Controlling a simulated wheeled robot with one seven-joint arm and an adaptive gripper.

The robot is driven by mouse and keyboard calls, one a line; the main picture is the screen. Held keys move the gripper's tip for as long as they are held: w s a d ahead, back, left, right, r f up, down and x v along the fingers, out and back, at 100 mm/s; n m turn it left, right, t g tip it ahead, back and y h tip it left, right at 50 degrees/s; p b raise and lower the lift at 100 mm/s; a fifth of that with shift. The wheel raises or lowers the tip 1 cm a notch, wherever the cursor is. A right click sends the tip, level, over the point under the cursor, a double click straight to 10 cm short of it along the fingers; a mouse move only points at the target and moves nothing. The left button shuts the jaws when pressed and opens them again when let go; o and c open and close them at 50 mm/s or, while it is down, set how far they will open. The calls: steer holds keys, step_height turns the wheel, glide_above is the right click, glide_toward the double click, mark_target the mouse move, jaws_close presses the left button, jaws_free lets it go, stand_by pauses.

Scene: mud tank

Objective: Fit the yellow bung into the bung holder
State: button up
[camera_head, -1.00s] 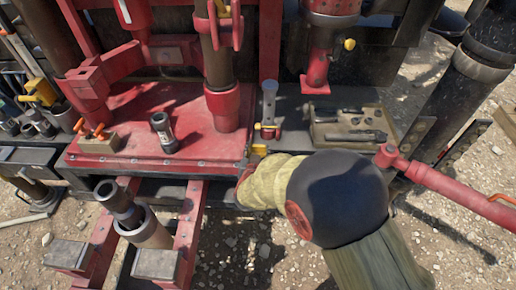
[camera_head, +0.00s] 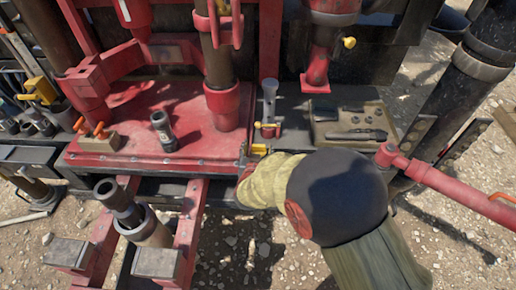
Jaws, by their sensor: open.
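My gripper (camera_head: 247,158) is at the end of my sleeved arm, by the front edge of the red deck, right of centre. It is small in view and partly hidden by the sleeve; its jaws are open. A small yellow piece (camera_head: 259,149), likely the yellow bung, shows right at the jaws; I cannot tell whether it touches them. A grey upright fitting (camera_head: 269,103) with small yellow parts at its foot stands just beyond, on the dark ledge. It may be the bung holder, but I cannot tell for sure.
A short dark pipe piece (camera_head: 162,130) stands on the red deck (camera_head: 135,105). A tan tray (camera_head: 350,125) with dark tools lies right of the grey fitting. A red column (camera_head: 222,105) rises behind. A red pipe (camera_head: 450,185) is at right.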

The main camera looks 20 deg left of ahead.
steer(key=v, duration=1.2)
stand_by(0.5)
